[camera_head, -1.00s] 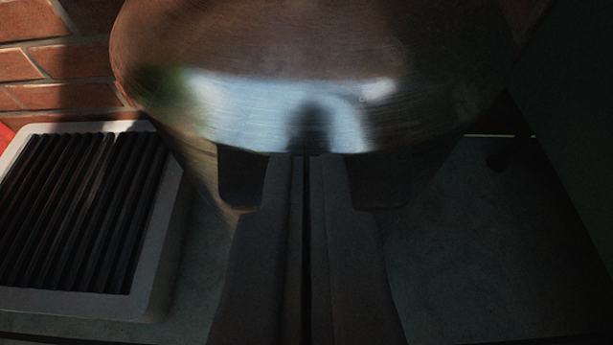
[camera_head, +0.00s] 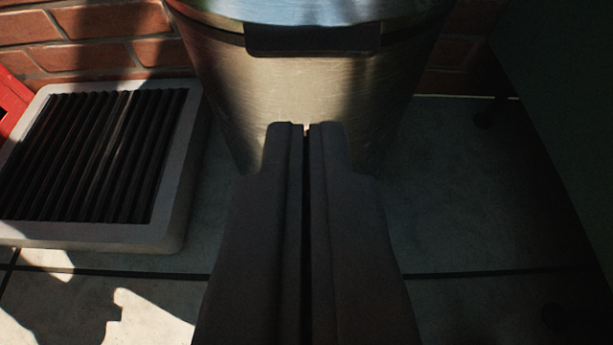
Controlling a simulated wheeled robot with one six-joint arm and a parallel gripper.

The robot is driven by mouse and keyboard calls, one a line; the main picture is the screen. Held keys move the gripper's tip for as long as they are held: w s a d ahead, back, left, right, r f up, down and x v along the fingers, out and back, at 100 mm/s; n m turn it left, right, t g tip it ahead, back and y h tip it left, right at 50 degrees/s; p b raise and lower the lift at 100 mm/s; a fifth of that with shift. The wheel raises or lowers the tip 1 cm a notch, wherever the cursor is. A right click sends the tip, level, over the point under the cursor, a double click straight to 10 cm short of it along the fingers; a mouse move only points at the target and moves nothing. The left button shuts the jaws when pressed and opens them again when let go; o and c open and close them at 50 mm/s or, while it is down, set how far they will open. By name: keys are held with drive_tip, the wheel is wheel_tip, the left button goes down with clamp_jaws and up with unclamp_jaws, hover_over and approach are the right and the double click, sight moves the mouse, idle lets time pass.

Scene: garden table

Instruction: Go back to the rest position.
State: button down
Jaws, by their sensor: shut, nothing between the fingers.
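My gripper (camera_head: 306,128) points forward from the bottom middle of the view. Its two dark fingers lie side by side, shut and empty. Behind the fingertips stands a brushed metal bin (camera_head: 330,85) with a shiny lid (camera_head: 310,8) and a dark tab at the lid's front. The lid looks shut. The fingertips overlap the bin's front in the picture; I cannot tell how far they are from it. The fingers hide the lower middle of the bin.
A grey tray with a black ribbed grate (camera_head: 180,215) lies on the tiled floor (camera_head: 455,215) to the left. A red thing (camera_head: 10,105) shows at the left edge. A brick wall (camera_head: 85,40) is behind. A dark panel (camera_head: 570,100) stands at the right.

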wheel_tip(320, 180, up, 37)
drive_tip(key=s+t, duration=0.1)
drive_tip(key=s+r+t, duration=0.1)
drive_tip(key=s+r, duration=0.5)
drive_tip(key=r, duration=0.4)
drive_tip(key=s+r, duration=0.6)
drive_tip(key=r, duration=0.5)
drive_tip(key=s+r, duration=0.8)
drive_tip(key=s, duration=0.5)
drive_tip(key=s+r+t, duration=0.1)
drive_tip(key=s+r, duration=0.6)
drive_tip(key=s, duration=0.6)
drive_tip(key=shift+d+r+t, duration=0.2)
drive_tip(key=shift+r+t, duration=0.1)
drive_tip(key=shift+r, duration=0.1)
